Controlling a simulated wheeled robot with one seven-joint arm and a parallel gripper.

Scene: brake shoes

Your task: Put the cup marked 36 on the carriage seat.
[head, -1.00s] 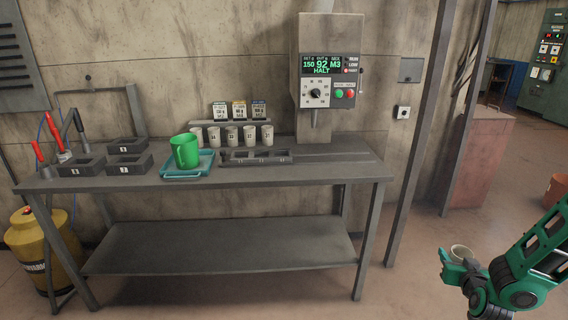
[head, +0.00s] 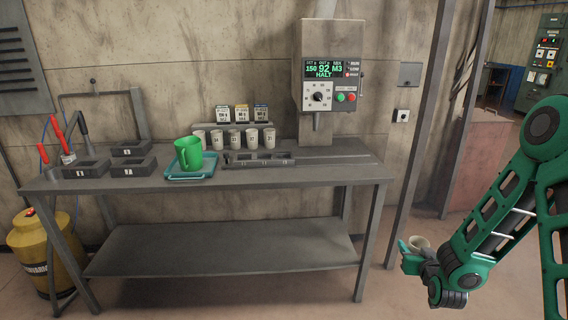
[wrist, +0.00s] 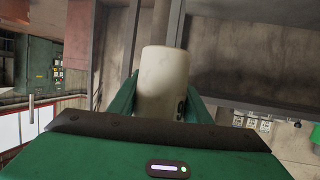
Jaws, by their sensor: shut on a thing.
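My gripper (head: 414,250) is shut on an off-white cup (head: 420,242), held in the air right of the bench. In the wrist view the cup (wrist: 162,72) stands between my green fingers. A dark mark shows at its edge, but its number cannot be read. The carriage (head: 285,159) is a dark slotted block on the bench top, in front of the machine; its seats look empty, though they are small here. My gripper is well apart from it. Several similar numbered cups (head: 235,139) stand in a row behind the carriage.
The grey bench (head: 230,179) carries a green mug (head: 188,152) on a teal tray (head: 190,177), with dark bins (head: 128,166) at left. The machine (head: 330,80) shows HALT above the bench. A post (head: 430,110) stands right of the bench.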

